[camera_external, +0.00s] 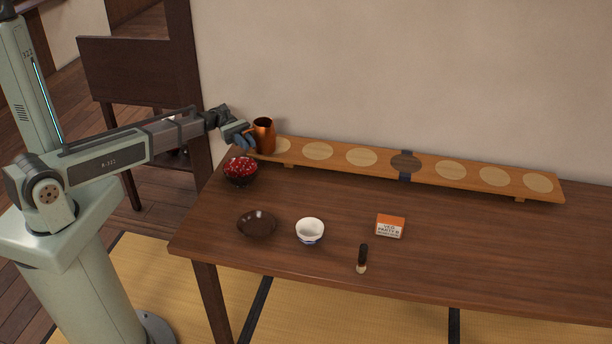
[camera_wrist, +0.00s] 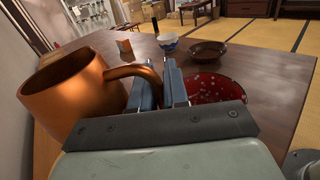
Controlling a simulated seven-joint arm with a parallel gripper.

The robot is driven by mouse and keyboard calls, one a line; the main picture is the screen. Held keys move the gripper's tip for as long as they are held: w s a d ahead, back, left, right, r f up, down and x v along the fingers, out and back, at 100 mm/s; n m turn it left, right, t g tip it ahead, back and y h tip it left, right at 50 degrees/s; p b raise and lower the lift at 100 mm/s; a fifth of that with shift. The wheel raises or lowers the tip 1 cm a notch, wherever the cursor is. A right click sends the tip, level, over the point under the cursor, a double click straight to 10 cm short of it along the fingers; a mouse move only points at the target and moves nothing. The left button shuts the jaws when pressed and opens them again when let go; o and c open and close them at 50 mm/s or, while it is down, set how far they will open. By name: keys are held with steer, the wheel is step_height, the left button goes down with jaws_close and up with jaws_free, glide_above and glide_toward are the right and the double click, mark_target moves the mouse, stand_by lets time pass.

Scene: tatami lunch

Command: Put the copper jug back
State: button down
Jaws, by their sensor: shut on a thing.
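The copper jug (camera_external: 264,137) stands roughly upright at the left end of the long wooden board (camera_external: 430,178), in front of the wall. It partly covers the leftmost pale circle of the board. I cannot tell whether its base touches the board. In the wrist view the jug (camera_wrist: 68,95) fills the left side, with its handle reaching in between my fingers. My gripper (camera_external: 250,141) is on the jug's left side, shut on the handle. The fingers also show in the wrist view (camera_wrist: 162,85). The jug's lower part is hidden there.
A red spotted bowl (camera_external: 240,172) is close below my gripper. A dark dish (camera_external: 257,224), a white bowl (camera_external: 310,231), an orange and white box (camera_external: 390,226) and a small dark-handled brush (camera_external: 362,258) stand on the table (camera_external: 460,255). The board's other circles are empty.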

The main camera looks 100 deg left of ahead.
steer(key=w+d+r+n+t+y, duration=0.2)
steer(key=w+d+n+y, duration=0.2)
steer(key=w+d+y, duration=0.55)
steer(key=w+d+r+n+t+y, duration=0.25)
steer(key=w+d+n, duration=0.3)
steer(key=w, duration=0.85)
steer(key=shift+m+y, duration=0.3)
steer(key=shift+m, duration=0.05)
steer(key=shift+s+d+f, duration=0.1)
steer(key=shift+f, duration=2.5)
steer(key=shift+s+f, duration=0.1)
steer(key=shift+f, duration=2.45)
steer(key=shift+f, duration=0.1)
steer(key=c, duration=1.1)
jaws_free()
steer(key=shift+s, duration=0.2)
steer(key=shift+s+d, duration=0.15)
steer(key=shift+s, duration=3.4)
